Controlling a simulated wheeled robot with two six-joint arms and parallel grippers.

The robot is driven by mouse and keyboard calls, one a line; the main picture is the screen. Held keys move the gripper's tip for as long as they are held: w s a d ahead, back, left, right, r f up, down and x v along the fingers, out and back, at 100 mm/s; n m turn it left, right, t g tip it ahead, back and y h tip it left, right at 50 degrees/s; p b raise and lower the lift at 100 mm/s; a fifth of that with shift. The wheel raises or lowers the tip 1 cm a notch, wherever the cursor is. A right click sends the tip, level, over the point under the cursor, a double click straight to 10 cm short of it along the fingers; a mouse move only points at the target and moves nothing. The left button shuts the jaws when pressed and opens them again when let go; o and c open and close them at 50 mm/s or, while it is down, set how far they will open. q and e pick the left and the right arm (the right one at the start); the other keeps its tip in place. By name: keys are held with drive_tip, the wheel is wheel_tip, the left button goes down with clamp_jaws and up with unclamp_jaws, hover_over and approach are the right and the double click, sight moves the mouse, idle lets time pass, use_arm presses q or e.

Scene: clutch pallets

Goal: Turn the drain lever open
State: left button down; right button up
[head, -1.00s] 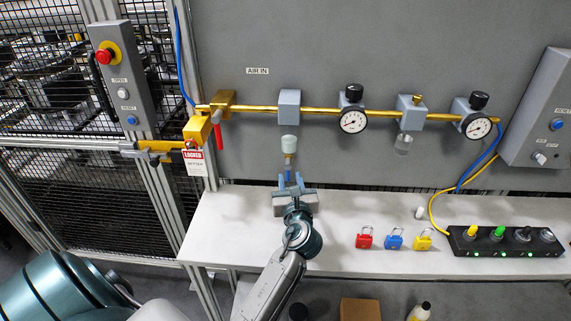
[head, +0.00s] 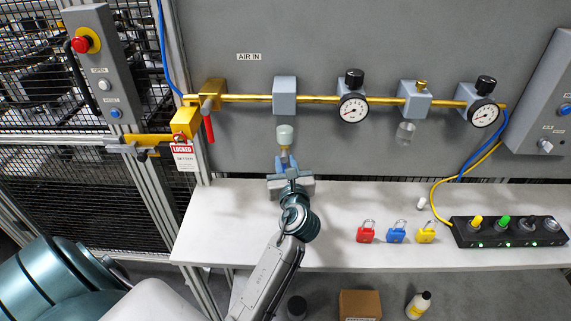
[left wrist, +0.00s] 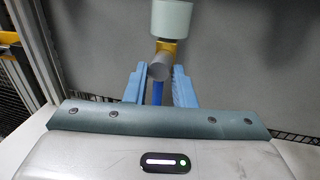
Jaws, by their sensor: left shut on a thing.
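The pale green filter bowl (head: 285,134) is at the wall panel under a grey block on the brass pipe. A small brass drain valve (left wrist: 168,47) is beneath it. The blue drain lever (left wrist: 157,92) points down from the valve, between my fingers in the left wrist view. My left gripper (head: 285,163) reaches up to it from below, its blue fingers on either side, shut on the lever. The grip itself is small and partly hidden in the head view. The left wrist view shows the gripper (left wrist: 159,72) just below the bowl. My right gripper is not in view.
The white shelf (head: 335,205) lies below. Red (head: 366,232), blue (head: 396,232) and yellow (head: 426,232) padlocks sit on it, left of a black connector block (head: 507,232). A red-handled valve (head: 208,127) with a locked tag (head: 184,155) is at left. Two gauges are right.

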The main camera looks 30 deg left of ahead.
use_arm(q)
drive_tip(key=shift+r+n+p, duration=0.1)
drive_tip(key=shift+n+p, duration=0.35)
drive_tip(key=shift+n, duration=0.05)
drive_tip(key=shift+n+p, duration=0.5)
drive_tip(key=shift+n, duration=0.1)
drive_tip(key=n+h+p, duration=0.1)
drive_tip(key=n+p, duration=0.1)
drive_tip(key=n, duration=0.1)
drive_tip(key=shift+d+r+g, duration=0.1)
drive_tip(key=shift+g, duration=0.2)
drive_tip(key=n+p, duration=0.1)
drive_tip(key=n, duration=0.2)
drive_tip(key=shift+h, duration=0.4)
drive_tip(key=n+h+p, duration=0.1)
drive_tip(key=n, duration=0.2)
drive_tip(key=shift+r+n, duration=0.1)
drive_tip(key=shift+n, duration=0.2)
drive_tip(key=n+h, duration=0.1)
drive_tip(key=n, duration=0.2)
drive_tip(key=shift+n+t, duration=0.4)
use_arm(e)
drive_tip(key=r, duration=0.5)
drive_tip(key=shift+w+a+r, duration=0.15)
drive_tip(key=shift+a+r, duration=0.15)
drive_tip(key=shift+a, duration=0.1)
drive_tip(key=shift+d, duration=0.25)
